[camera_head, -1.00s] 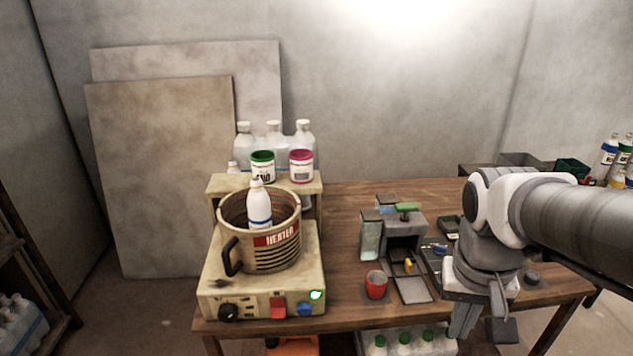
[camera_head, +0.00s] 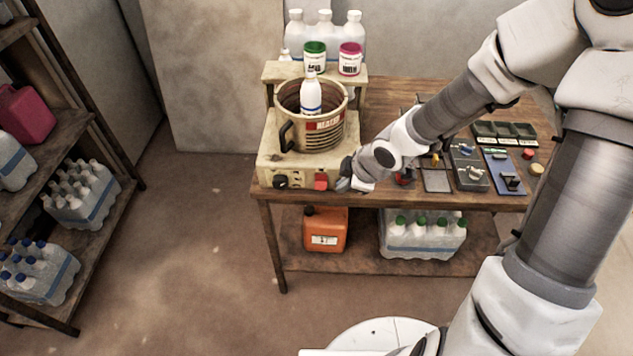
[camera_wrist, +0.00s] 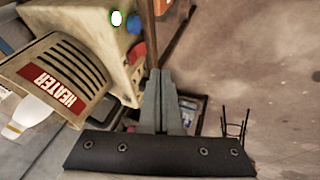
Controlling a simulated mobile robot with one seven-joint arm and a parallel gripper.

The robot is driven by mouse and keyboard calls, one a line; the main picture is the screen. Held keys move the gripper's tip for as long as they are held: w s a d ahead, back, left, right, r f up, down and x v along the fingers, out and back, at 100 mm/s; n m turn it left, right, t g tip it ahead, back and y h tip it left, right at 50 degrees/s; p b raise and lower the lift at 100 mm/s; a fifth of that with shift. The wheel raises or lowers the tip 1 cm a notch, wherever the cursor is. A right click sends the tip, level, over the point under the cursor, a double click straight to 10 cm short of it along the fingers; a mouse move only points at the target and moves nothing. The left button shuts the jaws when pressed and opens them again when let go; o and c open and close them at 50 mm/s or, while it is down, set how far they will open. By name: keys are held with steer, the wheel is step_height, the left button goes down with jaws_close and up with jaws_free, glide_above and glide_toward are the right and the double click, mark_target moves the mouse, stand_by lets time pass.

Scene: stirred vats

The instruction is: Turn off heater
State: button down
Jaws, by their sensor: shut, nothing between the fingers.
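The heater (camera_head: 265,160) is a cream box at the left end of the wooden table. A ribbed pot (camera_head: 330,135) with a red HEATER label sits on it, with a white bottle (camera_head: 311,97) standing inside. The heater's front has a black knob (camera_head: 280,182) and a red button (camera_head: 321,181). My gripper (camera_head: 343,184) is shut and empty by the front right corner, right of the red button. Its closed fingers (camera_wrist: 161,72) point along the heater's front; contact cannot be told.
Trays and small devices (camera_head: 468,170) lie right of my arm. An orange canister (camera_head: 325,230) and bottle pack (camera_head: 422,235) stand below. Floor in front is clear.

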steer(key=shift+a, duration=0.25)
steer(key=shift+f, duration=0.1)
steer(key=b, duration=0.6)
glide_toward(327, 189)
steer(key=s+a+f, duration=0.2)
steer(key=a+f, duration=0.1)
steer(key=shift+w+a+f, duration=0.1)
steer(key=shift+w+f, duration=0.1)
steer(key=shift+w, duration=0.3)
steer(key=shift+w+f, duration=0.25)
steer(key=shift+w, duration=0.25)
